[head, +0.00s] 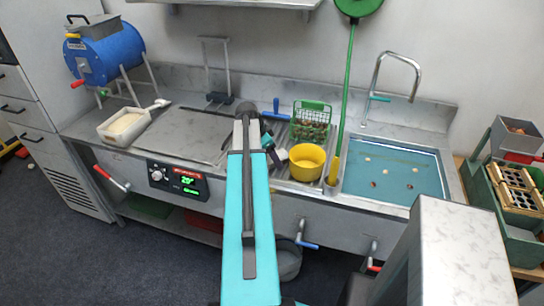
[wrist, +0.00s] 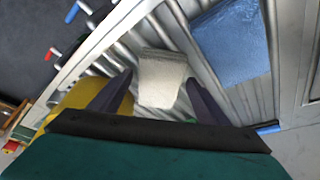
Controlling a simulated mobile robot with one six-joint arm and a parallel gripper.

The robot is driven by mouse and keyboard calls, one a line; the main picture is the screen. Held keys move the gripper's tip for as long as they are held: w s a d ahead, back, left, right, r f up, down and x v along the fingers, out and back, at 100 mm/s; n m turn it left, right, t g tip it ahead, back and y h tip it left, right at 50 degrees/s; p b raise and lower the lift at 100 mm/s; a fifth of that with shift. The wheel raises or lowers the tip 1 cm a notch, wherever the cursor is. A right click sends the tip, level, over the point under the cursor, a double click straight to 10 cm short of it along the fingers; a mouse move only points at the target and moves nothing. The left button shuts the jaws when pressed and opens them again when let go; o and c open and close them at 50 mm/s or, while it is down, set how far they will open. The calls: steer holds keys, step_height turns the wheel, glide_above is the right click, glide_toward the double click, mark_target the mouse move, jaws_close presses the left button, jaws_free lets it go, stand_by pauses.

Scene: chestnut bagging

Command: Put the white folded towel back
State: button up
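The white folded towel (wrist: 162,80) lies on a grey ribbed metal surface in the wrist view, between the two dark fingers of my gripper (wrist: 158,80). The fingers are apart, with a gap to the towel on the left and the right fingertip close to its edge. I cannot tell if that one touches. In the head view my gripper (head: 273,150) is low over the ribbed part of the counter, left of the yellow bucket. A small white patch (head: 282,154) beside it appears to be the towel, partly hidden by my arm.
A blue folded cloth (wrist: 232,45) lies right of the towel in the wrist view. The yellow bucket (head: 307,163) stands close on the right, a green basket (head: 312,117) behind it. A blue-water sink (head: 392,172) is further right. The flat steel plate (head: 190,133) on the left is clear.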

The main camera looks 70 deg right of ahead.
steer(key=shift+r, duration=0.2)
steer(key=b+v, duration=0.2)
steer(key=v, duration=0.9)
steer(key=shift+r+b, duration=0.35)
steer(key=shift+b, duration=0.05)
steer(key=shift+w+a, duration=0.1)
steer(key=shift+w, duration=0.05)
stand_by(0.6)
